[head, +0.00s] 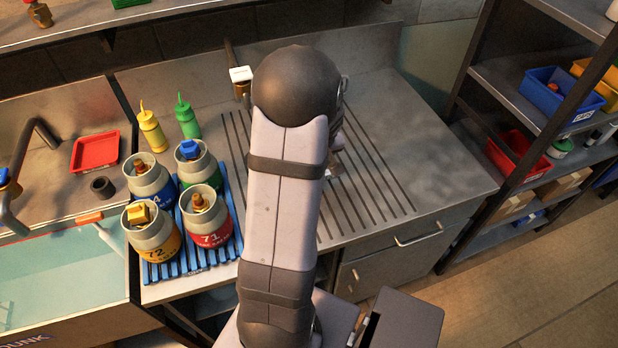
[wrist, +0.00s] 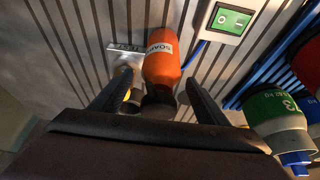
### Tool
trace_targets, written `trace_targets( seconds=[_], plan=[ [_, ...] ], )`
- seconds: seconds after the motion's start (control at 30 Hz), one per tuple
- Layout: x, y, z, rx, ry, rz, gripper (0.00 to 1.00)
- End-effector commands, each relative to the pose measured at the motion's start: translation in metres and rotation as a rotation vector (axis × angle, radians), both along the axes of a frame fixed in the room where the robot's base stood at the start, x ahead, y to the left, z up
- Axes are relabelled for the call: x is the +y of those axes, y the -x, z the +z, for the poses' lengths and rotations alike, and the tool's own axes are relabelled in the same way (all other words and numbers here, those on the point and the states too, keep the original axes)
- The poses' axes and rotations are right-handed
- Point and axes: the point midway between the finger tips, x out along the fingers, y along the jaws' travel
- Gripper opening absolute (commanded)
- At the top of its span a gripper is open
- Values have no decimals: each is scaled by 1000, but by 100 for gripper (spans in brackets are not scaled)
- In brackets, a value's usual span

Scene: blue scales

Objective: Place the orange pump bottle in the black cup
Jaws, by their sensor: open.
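The orange pump bottle (wrist: 162,58), with a pale label, is in the wrist view between the two dark fingers of my gripper (wrist: 159,78). The fingers are open on either side of it; I cannot tell whether either touches it. Its dark top end points toward the gripper's palm. In the head view my arm hides the bottle and the gripper. A small black cup (head: 102,187) stands on the metal counter at the left, below a red tray. It is not seen in the wrist view.
Several numbered canisters (head: 208,222) stand on a blue slatted platform (head: 190,262) left of my arm. Yellow (head: 150,130) and green (head: 187,118) squeeze bottles stand behind. A red tray (head: 95,152) lies near the cup. A white-framed green panel (wrist: 232,20) is beside the orange bottle.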

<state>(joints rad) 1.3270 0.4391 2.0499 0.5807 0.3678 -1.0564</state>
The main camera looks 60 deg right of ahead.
Motion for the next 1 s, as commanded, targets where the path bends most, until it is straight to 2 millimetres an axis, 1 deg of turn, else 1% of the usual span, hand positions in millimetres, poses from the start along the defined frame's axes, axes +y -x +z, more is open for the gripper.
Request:
trace_targets(
  seconds=[0.2, 0.27, 0.3, 0.37, 0.4, 0.5, 0.83, 1.0],
  plan=[
    [0, 0, 0, 0, 0, 1, 68],
    [0, 0, 0, 0, 0, 1, 54],
    [0, 0, 0, 0, 0, 1, 44],
    [0, 0, 0, 0, 0, 1, 30],
    [0, 0, 0, 0, 0, 1, 21],
    [0, 0, 0, 0, 0, 1, 0],
    [-1, 0, 3, -1, 5, 1, 0],
    [-2, -1, 15, -3, 7, 3, 0]
  ],
)
